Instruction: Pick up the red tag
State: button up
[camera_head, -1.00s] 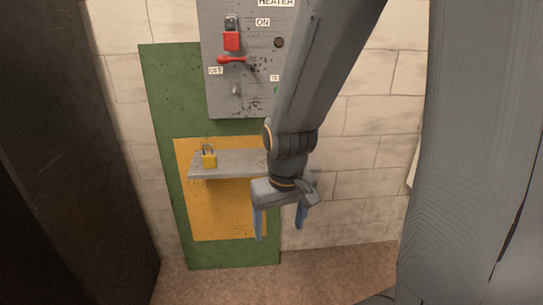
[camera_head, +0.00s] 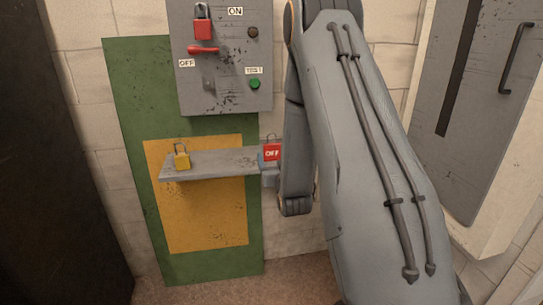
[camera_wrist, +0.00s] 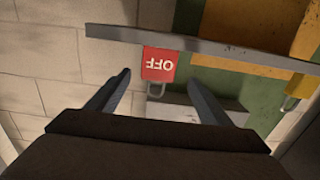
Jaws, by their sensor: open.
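The red tag (camera_head: 272,153), marked OFF and with a grey shackle on top, stands upright at the right end of the grey shelf (camera_head: 225,164). In the wrist view the tag (camera_wrist: 158,64) appears upside down, with its shackle pointing down the picture. My gripper (camera_wrist: 160,77) is open, with one finger on either side of the tag's line and visible gaps to both. Whether the fingertips reach level with the tag is hard to tell. In the head view the gripper is mostly hidden by my arm; a blue finger shows beside the tag.
A yellow padlock (camera_head: 182,157) stands on the shelf's left part. Above is a grey switch box (camera_head: 222,75) with a red padlock (camera_head: 203,27), a red lever (camera_head: 203,50) and a green button (camera_head: 255,84). A grey cabinet (camera_head: 480,110) is at right.

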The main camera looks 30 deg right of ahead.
aim_at(272, 148)
jog(key=shift+r+p+x, duration=0.15)
jog(key=shift+p+x, duration=0.15)
jog(key=shift+x, duration=1.65)
jog(key=shift+r+p+x, duration=0.15)
jog(key=shift+p+x, duration=0.1)
jog(key=shift+x, duration=1.7)
jog(key=shift+s+d, duration=0.1)
jog(key=c, duration=1.2)
notch_tip(272, 148, up, 10)
jog(key=shift+b, duration=0.3)
